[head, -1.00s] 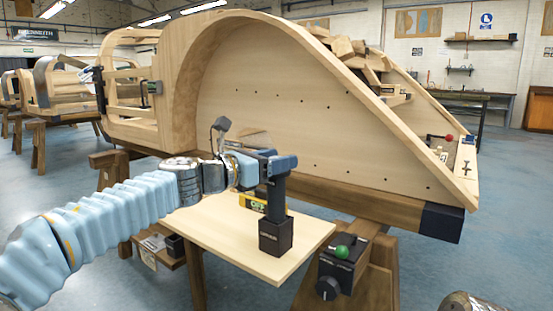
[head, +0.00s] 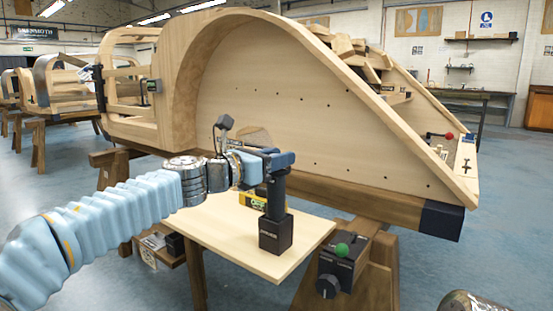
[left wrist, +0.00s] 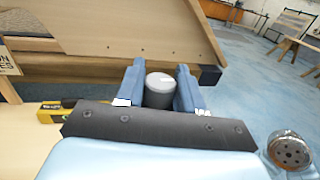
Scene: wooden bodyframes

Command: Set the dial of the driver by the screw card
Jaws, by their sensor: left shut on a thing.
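The driver (head: 276,195) is a dark upright tool with a black block-shaped base (head: 276,236), over the pale wooden board. My left gripper (head: 279,162) is shut on its top end. In the left wrist view a grey round end (left wrist: 159,84) sits between the two blue fingers of my left gripper (left wrist: 160,92). I cannot tell whether the base touches the board. No dial marking on the driver is readable. I cannot make out the screw card for certain; part of a lettered card (left wrist: 8,62) shows at the left wrist view's left edge. My right gripper is out of view.
A yellow and black box (head: 252,199) lies behind the driver on the board (head: 225,225). The large wooden bodyframe (head: 300,130) rises close behind.

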